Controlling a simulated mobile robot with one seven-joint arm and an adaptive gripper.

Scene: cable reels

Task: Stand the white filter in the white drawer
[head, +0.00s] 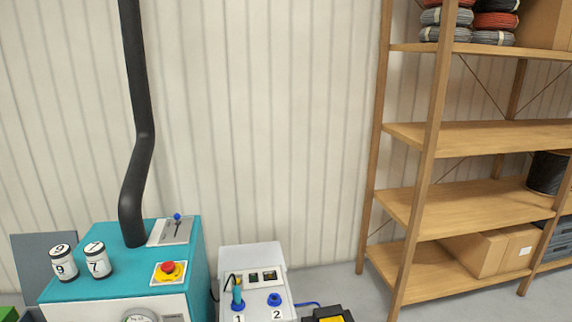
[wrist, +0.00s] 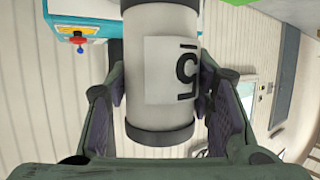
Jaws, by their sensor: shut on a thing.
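My gripper (wrist: 162,90) is shut on a white filter (wrist: 140,65) in the wrist view, with one jaw on each side of it. The held filter is a white cylinder with dark end bands and a pale label; its dark character is hard to read. Neither my gripper nor this filter shows in the head view. Two other white filters with black ends, marked 9 (head: 63,263) and 7 (head: 97,262), stand upright on the teal cabinet. I cannot make out a white drawer for certain in either view.
The teal cabinet (head: 120,288) carries a black pipe (head: 140,150) and a red stop button (head: 167,268). A white unit (head: 252,258) with blue fittings stands to its right. A wooden shelf rack (head: 455,200) fills the right side. Bare floor shows between them.

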